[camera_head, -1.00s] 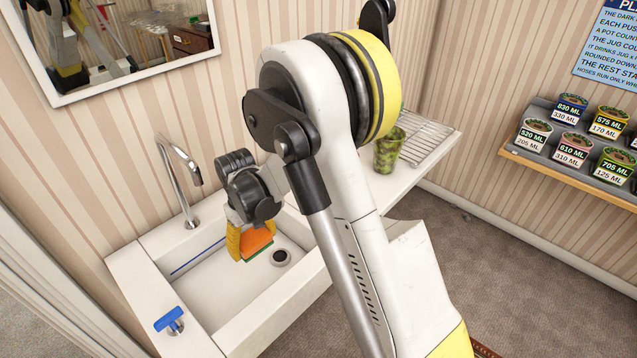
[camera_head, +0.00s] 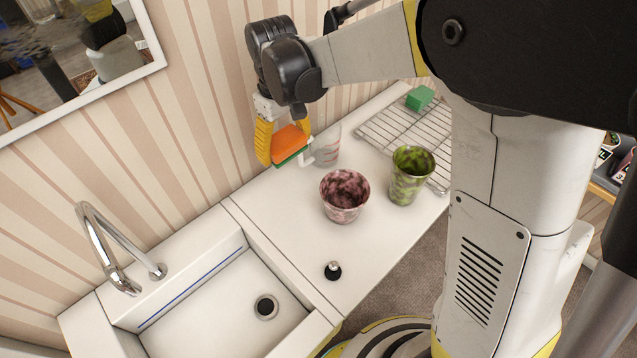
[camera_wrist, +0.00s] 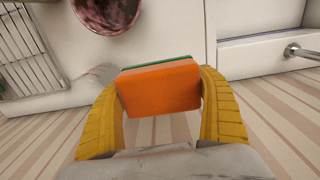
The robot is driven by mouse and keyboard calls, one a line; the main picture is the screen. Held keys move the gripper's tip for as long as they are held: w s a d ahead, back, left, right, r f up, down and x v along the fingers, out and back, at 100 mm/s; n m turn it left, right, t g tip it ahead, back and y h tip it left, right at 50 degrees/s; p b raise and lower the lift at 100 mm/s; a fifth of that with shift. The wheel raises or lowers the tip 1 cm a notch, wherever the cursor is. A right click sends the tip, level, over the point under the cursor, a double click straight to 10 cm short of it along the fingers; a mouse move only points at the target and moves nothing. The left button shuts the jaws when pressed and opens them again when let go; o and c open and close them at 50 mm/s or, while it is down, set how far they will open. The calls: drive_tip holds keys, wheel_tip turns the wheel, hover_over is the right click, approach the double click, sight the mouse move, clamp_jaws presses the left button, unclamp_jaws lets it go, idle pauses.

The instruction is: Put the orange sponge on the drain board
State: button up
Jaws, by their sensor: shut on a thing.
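The orange sponge (camera_head: 289,139) has a green layer on its underside. My gripper (camera_head: 283,148) is shut on it and holds it in the air above the counter near the wall, left of the measuring jug. In the wrist view the sponge (camera_wrist: 160,88) sits between both yellow fingers (camera_wrist: 160,105). The drain board is a wire rack (camera_head: 400,128) on the far part of the counter, to the right of the sponge. Its right side is hidden by my arm. Part of the rack (camera_wrist: 22,45) also shows at the left of the wrist view.
A green block (camera_head: 420,98) lies at the rack's back. A clear jug (camera_head: 327,147), a mottled pink cup (camera_head: 344,197) and a mottled green cup (camera_head: 410,176) stand before the rack. A black stopper (camera_head: 333,270) and the sink (camera_head: 215,310) with its faucet (camera_head: 105,250) are nearer.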

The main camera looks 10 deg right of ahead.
sight(291, 197)
wheel_tip(291, 197, down, 18)
drive_tip(key=b, duration=0.5)
drive_tip(key=shift+s+r, duration=0.1)
drive_tip(key=shift+r, duration=0.1)
drive_tip(key=shift+f+b, duration=0.25)
drive_tip(key=shift+b, duration=0.1)
drive_tip(key=o, duration=1.1)
drive_tip(key=shift+c, duration=0.2)
drive_tip(key=shift+r, duration=0.1)
wheel_tip(291, 197, up, 12)
drive_tip(key=p, duration=0.4)
drive_tip(key=shift+r, duration=0.2)
